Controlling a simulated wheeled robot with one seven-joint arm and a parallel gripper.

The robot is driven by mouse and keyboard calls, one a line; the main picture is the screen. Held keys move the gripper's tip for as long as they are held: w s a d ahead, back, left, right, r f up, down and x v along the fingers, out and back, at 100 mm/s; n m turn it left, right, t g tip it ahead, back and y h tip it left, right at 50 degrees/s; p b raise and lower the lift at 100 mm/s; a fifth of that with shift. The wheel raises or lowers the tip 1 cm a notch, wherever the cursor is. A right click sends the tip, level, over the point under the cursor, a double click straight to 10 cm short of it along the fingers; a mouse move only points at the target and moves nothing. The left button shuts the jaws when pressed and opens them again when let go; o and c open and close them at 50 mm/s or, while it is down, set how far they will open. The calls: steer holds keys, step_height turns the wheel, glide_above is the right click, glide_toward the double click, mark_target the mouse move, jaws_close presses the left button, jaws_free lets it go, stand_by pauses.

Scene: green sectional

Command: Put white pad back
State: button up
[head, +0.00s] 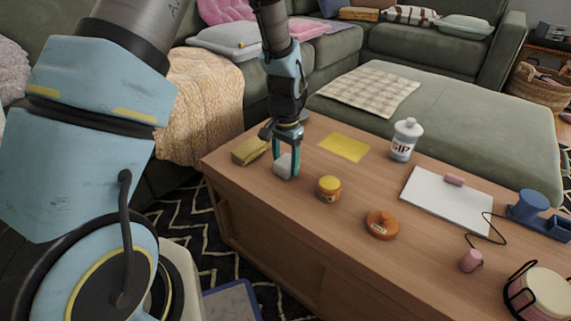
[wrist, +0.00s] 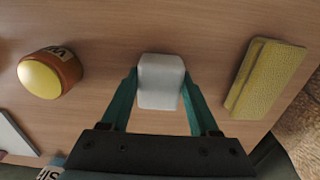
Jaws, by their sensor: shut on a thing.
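The white pad (head: 283,164) is a small pale block at the left part of the wooden table. It also shows in the wrist view (wrist: 161,80), between two teal fingers. My gripper (head: 287,172) is shut on it, one finger on each side. In the wrist view my gripper (wrist: 161,92) points at the tabletop. I cannot tell whether the pad touches the table. A flat yellow sheet (head: 344,147) lies behind and right of the gripper. A yellow textured block (head: 249,151) lies left of it and shows at the right in the wrist view (wrist: 265,78).
On the wooden table (head: 300,228), an orange jar with a yellow lid (head: 328,189) stands close right of my gripper. Farther right are an orange round container (head: 382,224), a white bottle (head: 405,140) and a white board (head: 440,200). A green sofa (head: 470,110) stands behind.

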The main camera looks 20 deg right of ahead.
mark_target(285, 161)
steer(key=o, duration=1.2)
step_height(285, 161, up, 12)
steer(key=p, duration=0.3)
steer(key=w+a+r+n, duration=0.1)
steer(key=a+r+n, duration=0.15)
steer(key=a, duration=0.55)
steer(key=w+a+r+n, duration=0.1)
steer(key=a+r+n, duration=0.15)
steer(key=a, duration=0.55)
steer(key=s+a+r+n, duration=0.1)
steer(key=s+a+n, duration=0.2)
steer(key=a, duration=0.4)
steer(key=s+a+r+n+t, duration=0.1)
steer(key=s+a+n, duration=0.1)
steer(key=a, duration=0.5)
steer(key=shift+s+n+t, duration=0.3)
steer(key=shift+s+n, duration=0.1)
steer(key=shift+n, duration=0.1)
